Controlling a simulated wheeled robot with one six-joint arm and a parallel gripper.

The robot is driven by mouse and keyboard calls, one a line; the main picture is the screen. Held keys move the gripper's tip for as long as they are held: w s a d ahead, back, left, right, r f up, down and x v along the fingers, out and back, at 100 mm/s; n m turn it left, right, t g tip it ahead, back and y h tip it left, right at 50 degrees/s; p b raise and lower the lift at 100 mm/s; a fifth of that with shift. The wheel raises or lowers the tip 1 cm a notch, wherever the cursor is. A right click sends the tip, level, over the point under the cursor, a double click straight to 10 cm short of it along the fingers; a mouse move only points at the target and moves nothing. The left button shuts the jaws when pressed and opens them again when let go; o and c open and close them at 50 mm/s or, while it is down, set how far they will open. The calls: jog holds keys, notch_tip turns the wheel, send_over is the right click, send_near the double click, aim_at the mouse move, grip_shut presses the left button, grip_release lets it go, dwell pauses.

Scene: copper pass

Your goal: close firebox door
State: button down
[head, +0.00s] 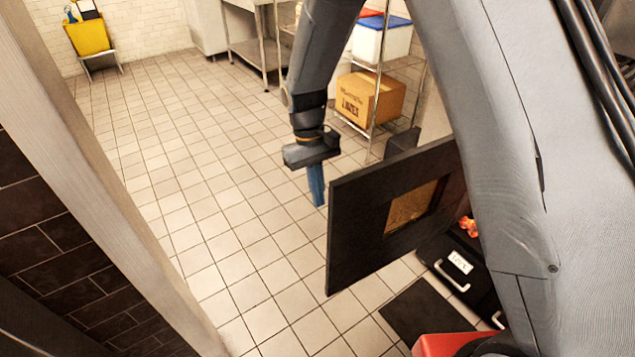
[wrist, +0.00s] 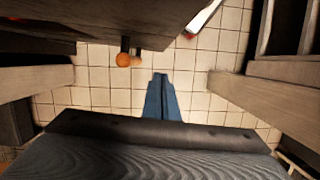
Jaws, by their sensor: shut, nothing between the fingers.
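The firebox door (head: 352,235) is a dark panel with an amber window (head: 410,205). It stands open, swung out over the tiled floor, in the middle right of the head view. My gripper (head: 318,198) has blue fingers, shut and empty, pointing down beside the door's left upper edge. I cannot tell from the head view whether they touch the door. In the wrist view the shut fingers (wrist: 160,82) are apart from a dark panel (wrist: 95,22) at the top, probably the door, with an orange round knob (wrist: 123,60) beneath it. The door's hinge side is hidden behind my arm.
A dark drawer front (head: 455,280) with a white label and handle lies below the door, near a dark mat (head: 420,312). A wire rack with a cardboard box (head: 369,98) stands behind. The floor left of my gripper is clear up to a pale post (head: 110,190).

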jog(key=s+d+f+p, duration=0.1)
jog(key=s+d+f, duration=0.1)
jog(key=s+f, duration=0.2)
jog(key=shift+s+d, duration=0.2)
jog(key=shift+s, duration=0.1)
